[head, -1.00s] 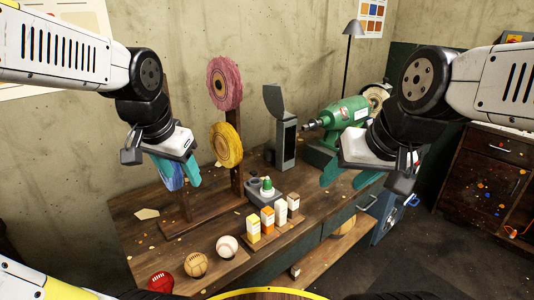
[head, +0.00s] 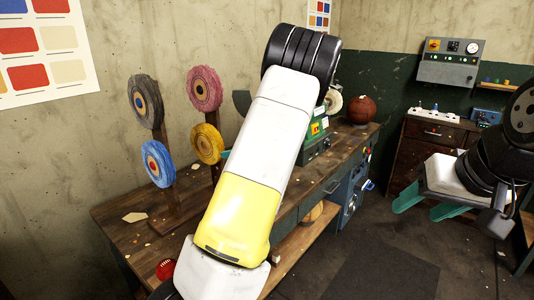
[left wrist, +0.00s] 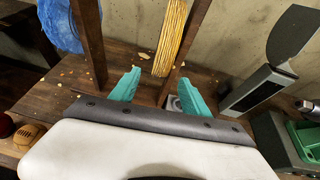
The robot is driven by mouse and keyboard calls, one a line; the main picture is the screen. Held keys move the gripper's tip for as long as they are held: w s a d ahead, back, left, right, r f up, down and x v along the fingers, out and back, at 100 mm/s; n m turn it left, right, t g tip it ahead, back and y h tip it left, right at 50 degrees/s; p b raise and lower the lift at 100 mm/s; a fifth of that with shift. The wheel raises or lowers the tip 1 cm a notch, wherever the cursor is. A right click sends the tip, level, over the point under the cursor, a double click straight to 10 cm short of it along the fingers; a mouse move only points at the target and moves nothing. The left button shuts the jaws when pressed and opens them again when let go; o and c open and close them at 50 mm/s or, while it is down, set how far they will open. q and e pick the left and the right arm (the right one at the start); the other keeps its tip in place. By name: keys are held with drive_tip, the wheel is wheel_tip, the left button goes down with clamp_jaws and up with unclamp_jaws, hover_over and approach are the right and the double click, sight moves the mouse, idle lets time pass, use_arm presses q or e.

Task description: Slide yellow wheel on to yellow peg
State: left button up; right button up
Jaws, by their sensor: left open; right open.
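The yellow wheel (head: 207,143) hangs at the lower part of the right wooden post, below a pink wheel (head: 204,88). Its peg is hidden, and I cannot tell how far along the peg it sits. The left wrist view shows the yellow wheel edge-on (left wrist: 170,38), beside a post. My left gripper (left wrist: 158,92) is open and empty, with the wheel ahead of the gap between its teal fingers. In the head view my own arm hides most of it. My right gripper (head: 425,204) is open and empty at the right, far from the wheel.
A blue wheel (head: 158,163) and a dark wheel (head: 145,101) hang on the left post. The wooden bench (head: 118,222) carries a red ball (head: 165,269) and a green machine (head: 318,136). A grey upright tool (left wrist: 255,90) stands right of my left gripper.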

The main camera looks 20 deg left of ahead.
sight(207, 144)
use_arm(q)
drive_tip(key=x, duration=0.7)
drive_tip(key=shift+w+a+f, duration=0.1)
drive_tip(key=shift+w+a, duration=0.1)
drive_tip(key=shift+w, duration=0.1)
drive_tip(key=shift+c, duration=0.4)
clamp_jaws()
